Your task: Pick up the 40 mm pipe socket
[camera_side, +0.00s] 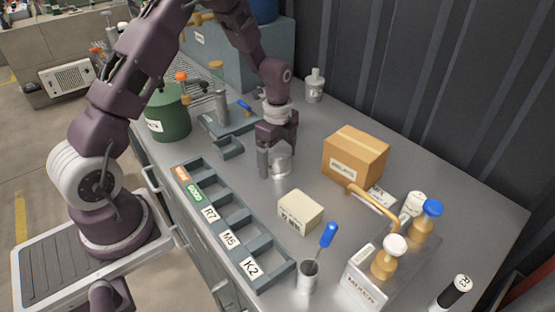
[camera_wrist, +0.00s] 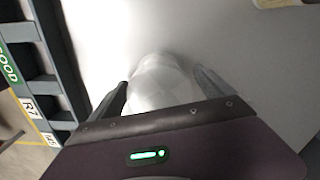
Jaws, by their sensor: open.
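A pale, whitish round piece, likely the 40 mm pipe socket (camera_side: 281,162), stands on the grey bench top below my gripper. In the wrist view it shows as a pale rounded shape (camera_wrist: 160,85) between the two fingers. My gripper (camera_side: 277,165) points down with its fingers on either side of the piece. In the wrist view the gripper (camera_wrist: 161,82) is open, one dark finger left and one right of the piece. Its lower part is hidden by the gripper body there. I cannot tell whether a finger touches it.
A grey sorting rack (camera_side: 237,217) with labelled compartments runs along the bench's front edge. A cream box (camera_side: 299,213) and a cardboard box (camera_side: 355,158) stand to the right. A green pot (camera_side: 168,112) and a grey fixture (camera_side: 228,120) stand to the left.

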